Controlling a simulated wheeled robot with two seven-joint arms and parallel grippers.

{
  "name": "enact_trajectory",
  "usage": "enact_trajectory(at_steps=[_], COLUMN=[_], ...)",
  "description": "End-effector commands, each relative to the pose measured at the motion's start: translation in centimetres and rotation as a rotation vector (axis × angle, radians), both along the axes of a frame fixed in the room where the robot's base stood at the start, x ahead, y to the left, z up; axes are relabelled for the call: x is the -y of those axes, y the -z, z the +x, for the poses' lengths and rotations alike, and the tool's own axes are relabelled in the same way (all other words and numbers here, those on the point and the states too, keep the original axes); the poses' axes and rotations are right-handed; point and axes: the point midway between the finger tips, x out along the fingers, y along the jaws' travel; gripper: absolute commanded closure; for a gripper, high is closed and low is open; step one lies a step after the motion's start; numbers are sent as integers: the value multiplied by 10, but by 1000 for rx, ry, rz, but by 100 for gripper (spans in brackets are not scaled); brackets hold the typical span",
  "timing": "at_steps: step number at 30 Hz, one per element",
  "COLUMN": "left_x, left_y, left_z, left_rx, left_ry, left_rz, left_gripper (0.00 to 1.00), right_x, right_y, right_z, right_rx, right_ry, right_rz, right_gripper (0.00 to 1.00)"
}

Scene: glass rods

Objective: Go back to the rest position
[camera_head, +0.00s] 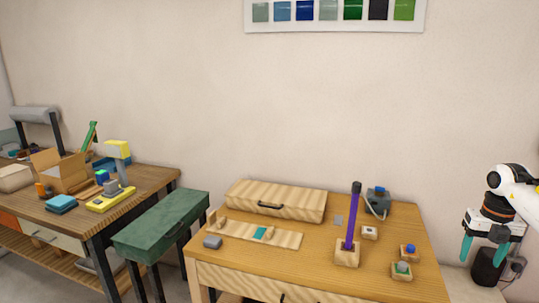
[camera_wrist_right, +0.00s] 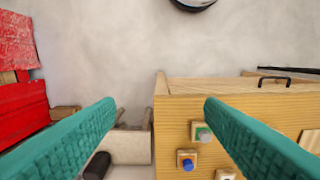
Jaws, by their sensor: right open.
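My right gripper (camera_head: 484,251) hangs at the right side of the head view, beside the right end of the wooden table (camera_head: 420,290) and apart from it. Its two teal fingers are spread with nothing between them. In the right wrist view the open fingers (camera_wrist_right: 160,108) frame the table's side edge and the floor. A purple rod (camera_head: 352,218) with a dark top stands upright in a wooden block (camera_head: 346,256) on the table. My left gripper is out of view.
A striped wooden case (camera_head: 275,202) lies at the back. A green bench (camera_head: 160,226) and a cluttered workbench (camera_head: 140,180) stand left. A black cylinder (camera_head: 487,267) is below my right gripper.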

Motion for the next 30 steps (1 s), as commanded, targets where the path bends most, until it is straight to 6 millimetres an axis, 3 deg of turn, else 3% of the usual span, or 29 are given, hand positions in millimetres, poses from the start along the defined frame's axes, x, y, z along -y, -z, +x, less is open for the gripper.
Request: enact_trajectory(at_steps=[2,11,17,23,26,30], left_x=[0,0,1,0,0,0], left_y=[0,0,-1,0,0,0], left_z=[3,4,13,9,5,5], left_rx=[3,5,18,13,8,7], left_ry=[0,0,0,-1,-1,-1], left_rz=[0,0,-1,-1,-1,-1], left_gripper=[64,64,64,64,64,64], right_x=[0,-36,-74,-134,-179,-247], right_y=[0,34,69,120,159,235], right_z=[0,16,29,42,47,44], right_rx=[0,40,81,146,195,288], right_ry=[-1,-42,-65,-52,8,286], right_rz=[1,122,256,479,659,990], right_gripper=[37,37,37,37,37,37])
